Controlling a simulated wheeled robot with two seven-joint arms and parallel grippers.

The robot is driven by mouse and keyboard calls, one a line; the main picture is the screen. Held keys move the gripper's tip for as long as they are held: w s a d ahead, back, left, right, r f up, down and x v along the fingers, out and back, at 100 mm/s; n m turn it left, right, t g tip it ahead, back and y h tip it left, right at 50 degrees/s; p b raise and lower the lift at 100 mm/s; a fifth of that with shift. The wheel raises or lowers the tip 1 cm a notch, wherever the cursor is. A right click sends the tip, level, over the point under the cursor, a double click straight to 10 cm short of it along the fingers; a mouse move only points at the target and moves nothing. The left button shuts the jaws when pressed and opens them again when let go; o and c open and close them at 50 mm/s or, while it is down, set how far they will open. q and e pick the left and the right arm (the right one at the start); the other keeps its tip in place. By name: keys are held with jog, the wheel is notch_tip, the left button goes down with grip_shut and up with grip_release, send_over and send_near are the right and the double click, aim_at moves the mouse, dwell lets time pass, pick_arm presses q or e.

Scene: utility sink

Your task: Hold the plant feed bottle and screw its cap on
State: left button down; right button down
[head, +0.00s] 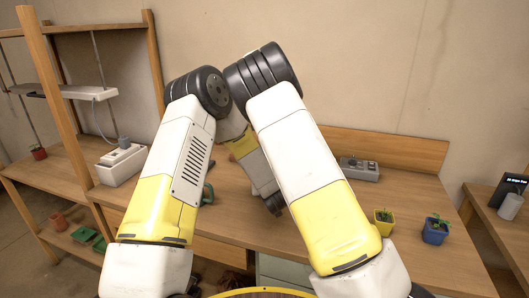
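I cannot make out the plant feed bottle or its cap in the head view. My two raised arms fill the middle of the picture and hide much of the workbench (405,215) behind them. Both of my grippers are out of sight. Between the arms a white and yellow link of mine points down toward the bench and ends in a dark joint, with no fingers showing. A dark green object (208,193) shows partly beside my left arm; I cannot tell what it is.
A grey box with knobs (359,169) stands at the back of the bench. A yellow pot (384,222) and a blue pot (435,231) with seedlings stand at the right. A wooden shelf unit (55,135) is at the left. A grey cylinder (511,206) stands far right.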

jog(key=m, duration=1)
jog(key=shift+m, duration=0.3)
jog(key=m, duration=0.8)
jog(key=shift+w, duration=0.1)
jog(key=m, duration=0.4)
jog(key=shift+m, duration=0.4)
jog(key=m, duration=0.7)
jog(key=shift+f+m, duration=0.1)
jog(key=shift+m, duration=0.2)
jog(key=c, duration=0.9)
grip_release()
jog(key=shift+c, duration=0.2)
